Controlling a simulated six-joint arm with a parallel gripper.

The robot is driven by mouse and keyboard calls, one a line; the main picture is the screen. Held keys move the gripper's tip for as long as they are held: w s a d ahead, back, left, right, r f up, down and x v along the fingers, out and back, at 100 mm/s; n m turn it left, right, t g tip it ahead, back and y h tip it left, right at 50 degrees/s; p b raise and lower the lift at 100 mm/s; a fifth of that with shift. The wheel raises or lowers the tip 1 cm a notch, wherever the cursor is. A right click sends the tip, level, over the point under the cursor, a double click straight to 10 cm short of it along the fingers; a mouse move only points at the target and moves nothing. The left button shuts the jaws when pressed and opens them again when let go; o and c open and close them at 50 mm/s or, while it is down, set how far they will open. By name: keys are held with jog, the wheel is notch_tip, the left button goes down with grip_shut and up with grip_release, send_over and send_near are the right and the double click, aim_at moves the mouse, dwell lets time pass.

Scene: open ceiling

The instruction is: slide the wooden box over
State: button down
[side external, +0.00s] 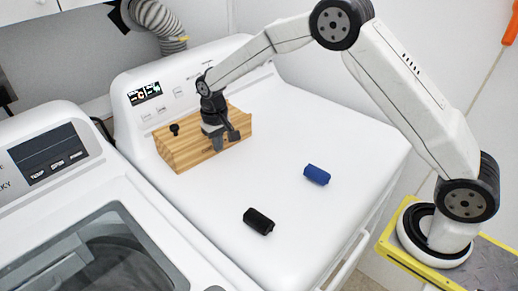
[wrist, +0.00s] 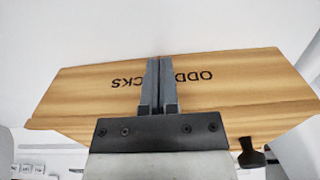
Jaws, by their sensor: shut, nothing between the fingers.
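The wooden box (side external: 182,152) stands on the white dryer top, near its back control panel. It is light striped wood with a dark knob on it. In the wrist view the box (wrist: 80,95) spans most of the picture and carries dark lettering, partly covered by my fingers. My gripper (side external: 217,148) is in front of the box's near long face, low by the dryer top. Its fingers (wrist: 158,62) are together with nothing between them. They overlap the box face in the wrist view; I cannot tell whether they touch it.
A washer (side external: 75,225) with a glass lid stands at the left.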

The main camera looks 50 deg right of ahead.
jog(key=shift+s, duration=0.15)
jog(key=shift+s+a, duration=0.15)
jog(key=shift+s, duration=1.35)
notch_tip(320, 180, up, 10)
jog(key=shift+s, duration=0.35)
jog(key=s+d+f+t, duration=0.1)
jog(key=s+d+f, duration=0.1)
jog(key=s, duration=0.5)
jog(key=s+d+f, duration=0.2)
jog(key=s, duration=0.5)
jog(key=s+d+f+n+t, duration=0.1)
jog(key=s+d, duration=0.1)
jog(key=s, duration=0.5)
jog(key=shift+s+d+f+t, duration=0.15)
jog(key=shift+d+f+t, duration=0.15)
jog(key=shift+d+f, duration=0.1)
